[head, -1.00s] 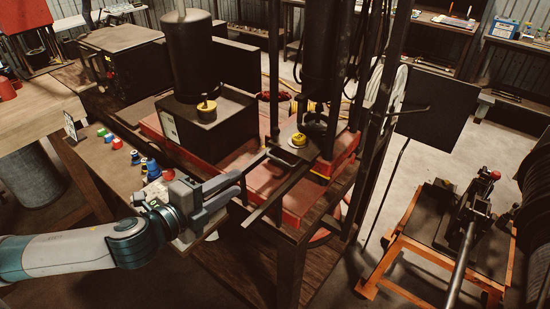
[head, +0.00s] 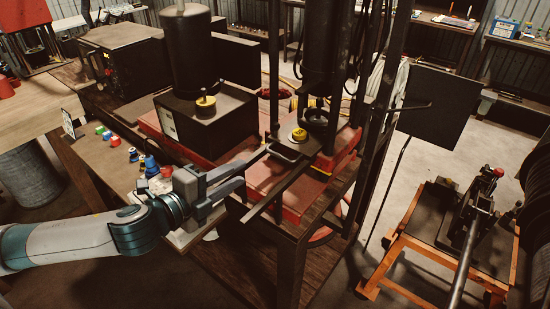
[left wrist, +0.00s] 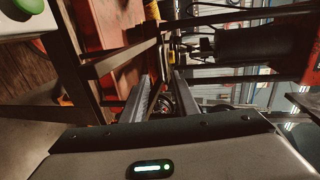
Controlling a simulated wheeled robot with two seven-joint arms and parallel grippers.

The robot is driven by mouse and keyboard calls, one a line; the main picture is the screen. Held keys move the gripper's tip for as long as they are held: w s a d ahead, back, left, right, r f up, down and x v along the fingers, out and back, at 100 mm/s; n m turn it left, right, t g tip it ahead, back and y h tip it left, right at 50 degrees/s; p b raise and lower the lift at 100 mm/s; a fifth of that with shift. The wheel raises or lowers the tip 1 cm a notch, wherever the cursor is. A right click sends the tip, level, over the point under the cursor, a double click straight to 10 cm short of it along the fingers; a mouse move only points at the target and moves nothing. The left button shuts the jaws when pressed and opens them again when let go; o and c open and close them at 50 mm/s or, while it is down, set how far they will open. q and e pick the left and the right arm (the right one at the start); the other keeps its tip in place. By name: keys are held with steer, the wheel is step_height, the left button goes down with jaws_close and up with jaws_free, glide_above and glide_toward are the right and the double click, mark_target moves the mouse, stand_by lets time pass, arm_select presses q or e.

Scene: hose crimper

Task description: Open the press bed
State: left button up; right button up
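The press (head: 318,60) stands on a red base (head: 270,178). A dark plate with a yellow round part (head: 299,134) and a loop-like front handle (head: 284,153) sits at its foot; I cannot tell for sure which part is the bed. My left gripper (head: 252,168) reaches in from the left, in front of the red base. Its fingers are apart, with the tips close to the handle's left side; contact cannot be made out. In the left wrist view the fingers (left wrist: 166,80) show a gap between them. My right gripper is not in view.
A black cylinder on a box (head: 187,50) stands left of the press. A dark bar (head: 275,193) juts toward the front. An orange stand (head: 440,250) is at right, with open floor between.

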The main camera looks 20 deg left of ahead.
mark_target(275, 154)
arm_select(q)
steer(key=p+x, duration=0.3)
steer(key=x, duration=1.2)
steer(key=shift+w+d, duration=0.1)
steer(key=shift+w, duration=0.15)
steer(key=shift+f, duration=0.1)
jaws_close()
